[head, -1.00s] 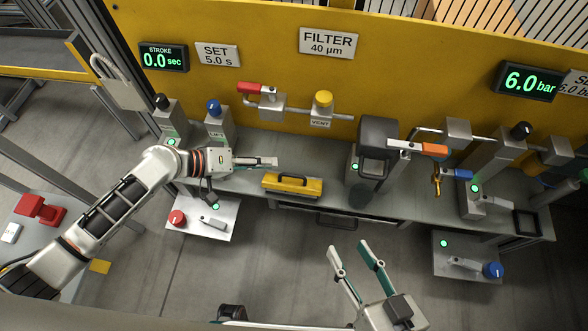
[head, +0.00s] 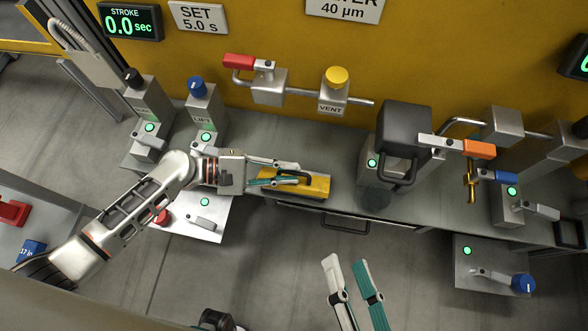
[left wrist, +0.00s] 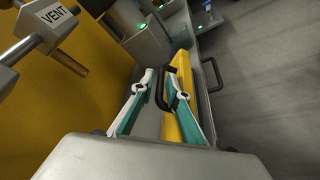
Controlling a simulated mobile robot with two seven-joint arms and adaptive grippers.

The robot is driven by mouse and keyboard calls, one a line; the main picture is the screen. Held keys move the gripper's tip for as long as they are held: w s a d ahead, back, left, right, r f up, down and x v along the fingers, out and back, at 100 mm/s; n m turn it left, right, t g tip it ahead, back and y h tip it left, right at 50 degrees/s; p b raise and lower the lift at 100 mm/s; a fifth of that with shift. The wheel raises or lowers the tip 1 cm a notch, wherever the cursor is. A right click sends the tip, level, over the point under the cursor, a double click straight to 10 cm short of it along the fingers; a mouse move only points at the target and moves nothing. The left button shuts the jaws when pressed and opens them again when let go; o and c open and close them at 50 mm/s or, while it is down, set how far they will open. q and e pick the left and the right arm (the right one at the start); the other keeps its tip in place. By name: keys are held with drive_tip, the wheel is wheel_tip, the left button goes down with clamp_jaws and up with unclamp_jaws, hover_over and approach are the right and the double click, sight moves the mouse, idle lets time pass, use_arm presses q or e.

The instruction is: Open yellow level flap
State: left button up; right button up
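The yellow flap (head: 316,187) with a black arched handle (head: 303,176) lies on the grey bench near its front edge. It looks shut. In the left wrist view the yellow flap (left wrist: 184,62) and black handle (left wrist: 161,92) lie just ahead of my fingers. My left gripper (head: 299,174) is open, its fingers reaching over the flap from the left. In the left wrist view my left gripper (left wrist: 161,79) has its fingers apart around the handle; contact cannot be told. My right gripper (head: 345,260) is open and empty in front of the bench.
A red-handled valve (head: 268,85) and the yellow-capped VENT block (head: 334,91) stand behind the flap. A dark clamp-like unit (head: 405,128) with an orange-tipped lever (head: 478,149) stands right of it. A drawer handle (head: 345,224) is below the bench front. The floor ahead is clear.

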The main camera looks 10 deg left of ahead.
use_arm(q)
drive_tip(key=shift+x, duration=0.85)
clamp_jaws()
drive_tip(key=shift+w+r, duration=0.1)
